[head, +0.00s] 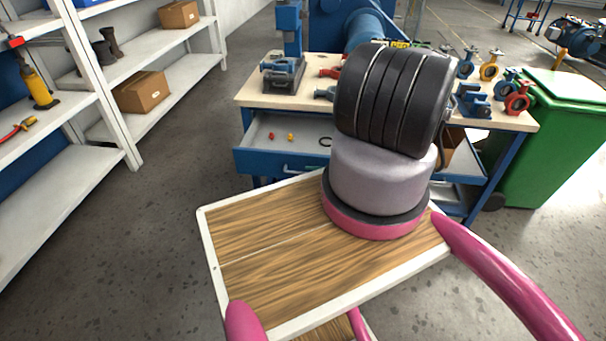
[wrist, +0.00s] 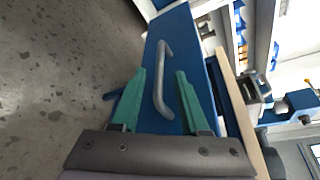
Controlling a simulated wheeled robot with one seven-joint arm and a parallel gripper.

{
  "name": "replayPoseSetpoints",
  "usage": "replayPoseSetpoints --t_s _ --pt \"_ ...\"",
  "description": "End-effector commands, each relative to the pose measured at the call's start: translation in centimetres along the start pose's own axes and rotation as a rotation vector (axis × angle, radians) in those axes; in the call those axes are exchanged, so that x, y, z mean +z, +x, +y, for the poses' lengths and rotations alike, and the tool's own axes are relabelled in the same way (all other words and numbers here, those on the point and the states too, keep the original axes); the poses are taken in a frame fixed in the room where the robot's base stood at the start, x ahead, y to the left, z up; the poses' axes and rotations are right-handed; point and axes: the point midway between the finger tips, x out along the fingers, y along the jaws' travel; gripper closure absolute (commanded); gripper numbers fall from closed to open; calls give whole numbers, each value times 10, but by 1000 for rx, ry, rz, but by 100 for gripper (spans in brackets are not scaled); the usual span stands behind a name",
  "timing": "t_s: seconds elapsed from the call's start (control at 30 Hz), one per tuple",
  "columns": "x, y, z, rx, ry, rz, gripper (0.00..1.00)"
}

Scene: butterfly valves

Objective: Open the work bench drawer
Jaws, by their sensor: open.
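The work bench (head: 262,98) has a light top and a blue frame. Its drawer (head: 262,163) has a blue front and stands partly out in the head view, its pale inside showing small red and yellow items. In the wrist view the drawer's grey bar handle (wrist: 161,85) stands out from a blue face (wrist: 190,45). My gripper (wrist: 160,78) has green fingers, open, with the handle between them in the picture. I see no contact, and the depth between fingers and handle is unclear.
Several valves, such as a red one (head: 517,103), and a vice stand on the bench top. A green bin (head: 550,140) stands at the bench's right. White shelves (head: 130,100) with cardboard boxes line the left. The floor between shelves and bench is clear.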

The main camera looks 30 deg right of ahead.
Motion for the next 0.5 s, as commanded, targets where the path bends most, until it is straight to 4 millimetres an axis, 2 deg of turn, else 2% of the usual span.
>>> replayPoseSetpoints --t_s 0.1,0.23,0.5 --pt "-1 -25 -1 0 0 4 55" --pt "-1 -45 0 -1 0 2 55" --pt "0 -59 0 0 -1 0 55"
